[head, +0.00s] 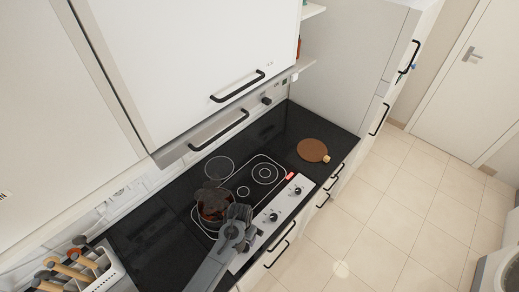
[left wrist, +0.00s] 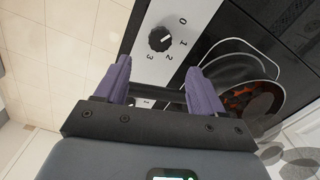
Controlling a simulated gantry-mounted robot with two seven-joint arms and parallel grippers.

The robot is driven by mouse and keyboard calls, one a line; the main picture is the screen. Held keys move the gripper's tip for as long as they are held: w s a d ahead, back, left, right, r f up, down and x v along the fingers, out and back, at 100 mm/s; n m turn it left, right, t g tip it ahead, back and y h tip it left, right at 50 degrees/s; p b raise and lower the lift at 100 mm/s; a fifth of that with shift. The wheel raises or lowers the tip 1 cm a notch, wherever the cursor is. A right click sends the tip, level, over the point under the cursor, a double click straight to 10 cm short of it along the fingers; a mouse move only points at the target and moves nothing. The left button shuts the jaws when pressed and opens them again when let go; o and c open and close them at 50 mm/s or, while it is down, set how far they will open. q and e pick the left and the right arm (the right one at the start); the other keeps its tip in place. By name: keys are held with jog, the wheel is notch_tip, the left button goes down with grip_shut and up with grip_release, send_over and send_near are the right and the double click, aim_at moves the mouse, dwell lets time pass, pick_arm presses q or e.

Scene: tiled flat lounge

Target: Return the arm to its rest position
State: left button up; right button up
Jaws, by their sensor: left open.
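My left gripper (head: 238,217) hangs over the front of the black cooktop in the head view, close beside a dark pot. In the left wrist view its two purple fingers (left wrist: 163,85) stand apart with nothing between them. A control knob (left wrist: 161,39) marked with numbers lies just beyond the fingertips. The dark pot (head: 211,198) sits on a burner and holds something reddish-brown; the arm partly covers its surroundings. The pot's edge also shows in the left wrist view (left wrist: 235,60), right of the fingers. My right gripper is in neither view.
White upper cabinets (head: 200,50) overhang the counter. A round brown board (head: 312,150) lies on the black worktop right of the cooktop. A white utensil rack (head: 104,272) stands at lower left. A door (head: 470,80) is at the back.

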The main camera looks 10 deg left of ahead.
pick_arm(q)
jog(key=s+a+f, duration=0.1)
jog(key=s+f, duration=0.1)
jog(key=s, duration=0.2)
jog(key=s+a+f+g, duration=0.1)
jog(key=s+f, duration=0.2)
jog(key=s, duration=0.2)
jog(key=s+f+g, duration=0.1)
jog(key=s+f, duration=0.2)
jog(key=s, duration=0.1)
jog(key=shift+s+a, duration=0.15)
jog(key=shift+a, duration=0.25)
jog(key=s, duration=0.2)
jog(key=s+a, duration=0.1)
jog(key=s, duration=0.2)
jog(key=s+a+r, duration=0.1)
jog(key=s, duration=0.1)
jog(key=shift+s+a+p, duration=0.25)
jog(key=shift+s+p, duration=0.15)
jog(key=s+a+r+t, duration=0.2)
jog(key=s+r, duration=0.3)
jog(key=r, duration=0.4)
jog(key=w+r+t, duration=0.3)
jog(key=r, duration=1.3)
jog(key=shift+d+n+t, duration=0.25)
jog(key=shift+n+t, duration=0.05)
